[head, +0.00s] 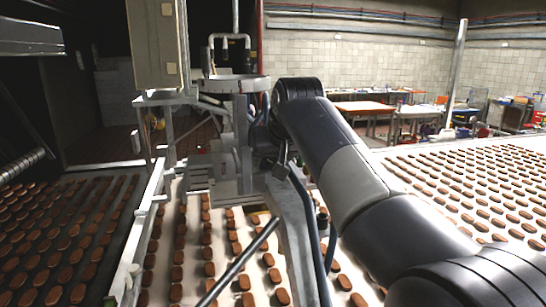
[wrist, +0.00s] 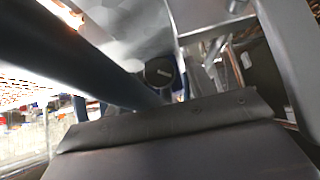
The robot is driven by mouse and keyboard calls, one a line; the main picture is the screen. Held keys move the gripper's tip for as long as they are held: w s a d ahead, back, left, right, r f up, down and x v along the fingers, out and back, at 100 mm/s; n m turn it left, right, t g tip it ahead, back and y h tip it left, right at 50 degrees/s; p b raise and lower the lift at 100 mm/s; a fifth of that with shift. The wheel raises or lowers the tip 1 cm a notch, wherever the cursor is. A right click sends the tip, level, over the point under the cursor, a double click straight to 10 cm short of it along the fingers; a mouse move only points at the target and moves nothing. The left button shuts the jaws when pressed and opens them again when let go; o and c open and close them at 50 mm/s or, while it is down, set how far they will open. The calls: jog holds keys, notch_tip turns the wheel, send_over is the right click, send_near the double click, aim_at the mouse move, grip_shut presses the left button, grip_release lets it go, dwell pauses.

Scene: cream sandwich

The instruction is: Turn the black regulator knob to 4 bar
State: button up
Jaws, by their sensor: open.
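A round black knob (wrist: 160,72) with a short pale mark on its face shows in the upper middle of the wrist view, against grey metal. It fits the regulator knob; I cannot read a scale or a pressure value. The dark body of my gripper (wrist: 165,125) fills the bottom of the wrist view, with the knob just beyond its edge. My gripper is open; its fingertips are not clearly seen, and I see nothing held. In the head view my arm reaches toward the machine frame and hides my gripper; I cannot make out the knob there.
A dark tube (wrist: 85,50) crosses the wrist view close to the knob's left. Grey metal bars (wrist: 285,50) stand at its right. In the head view, conveyors with rows of brown biscuits (head: 70,235) lie on both sides, and a metal frame (head: 235,150) stands mid-picture.

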jog(key=c, duration=1)
jog(key=shift+o, duration=0.2)
jog(key=shift+d+m+y+p, duration=0.2)
jog(key=shift+m+y+p, duration=0.2)
jog(key=shift+y, duration=0.3)
jog(key=shift+w+f+m+g+y, duration=0.1)
jog(key=shift+m+g+y, duration=0.35)
jog(key=shift+y, duration=0.75)
jog(key=o, duration=1)
jog(key=shift+c, duration=0.2)
